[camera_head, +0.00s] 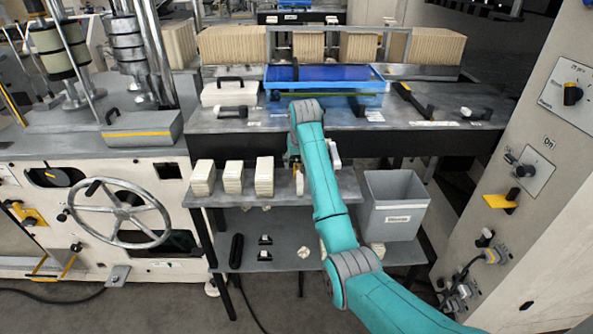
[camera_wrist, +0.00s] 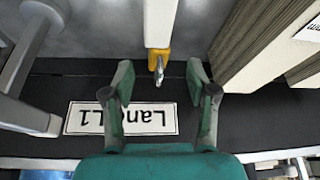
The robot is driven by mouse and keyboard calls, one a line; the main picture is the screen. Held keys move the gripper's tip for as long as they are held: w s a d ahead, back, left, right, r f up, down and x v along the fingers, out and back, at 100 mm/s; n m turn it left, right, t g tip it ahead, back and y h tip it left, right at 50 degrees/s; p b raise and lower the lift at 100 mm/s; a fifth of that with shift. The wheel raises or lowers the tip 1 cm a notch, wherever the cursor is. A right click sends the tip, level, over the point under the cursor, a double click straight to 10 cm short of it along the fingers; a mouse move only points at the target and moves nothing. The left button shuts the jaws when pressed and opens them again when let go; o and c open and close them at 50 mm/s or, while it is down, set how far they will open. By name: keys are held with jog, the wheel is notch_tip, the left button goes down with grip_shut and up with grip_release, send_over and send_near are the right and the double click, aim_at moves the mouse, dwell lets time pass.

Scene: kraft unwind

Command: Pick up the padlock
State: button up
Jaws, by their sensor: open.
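A small yellow piece with a silver metal part, which looks like the padlock (camera_wrist: 158,60), shows in the wrist view at the end of a white bar. I cannot tell whether it hangs from the bar or only touches it. In the head view, a small yellow spot that may be the padlock (camera_head: 296,168) shows beside my teal arm, above the shelf. My arm hides part of that area.
White stacks (camera_head: 233,177) stand on the upper shelf to the left. A grey bin (camera_head: 393,207) stands to the right. A sign reading "Lane L1" (camera_wrist: 121,118) is upside down in the wrist view. A large cardboard-coloured block (camera_wrist: 262,40) is close on the right there.

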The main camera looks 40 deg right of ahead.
aim_at(297, 165)
jog(key=shift+x, duration=1.65)
grip_shut()
jog(key=shift+d+r, duration=0.1)
jog(key=shift+r, duration=0.05)
